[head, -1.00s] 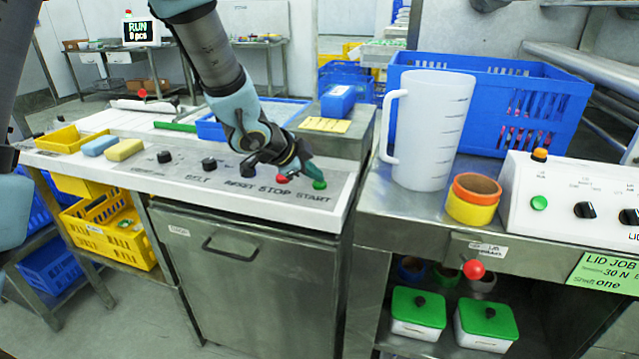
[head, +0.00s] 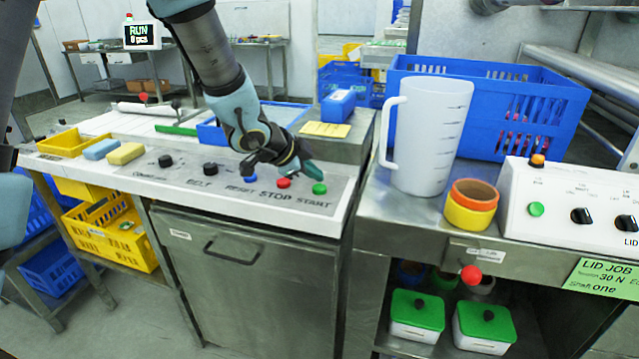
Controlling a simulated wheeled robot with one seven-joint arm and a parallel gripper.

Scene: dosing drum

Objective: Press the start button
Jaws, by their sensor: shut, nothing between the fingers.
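The green start button (head: 319,188) sits at the right end of the sloped control panel (head: 225,190), above the printed word START. The red stop button (head: 284,183) is just left of it, and the blue reset button (head: 249,179) is further left, partly behind my arm. My gripper (head: 318,175) is shut and empty. Its teal fingertips show just above and behind the start button in the picture. A small gap shows between them and the button. A display (head: 140,34) at the back left reads RUN and 0 pcs.
Black knobs (head: 210,168) and two sponges (head: 125,153) lie left along the panel. A blue box (head: 338,104) stands behind. A white jug (head: 430,135), stacked rings (head: 472,202) and another control box (head: 580,210) with its own green button stand on the right bench.

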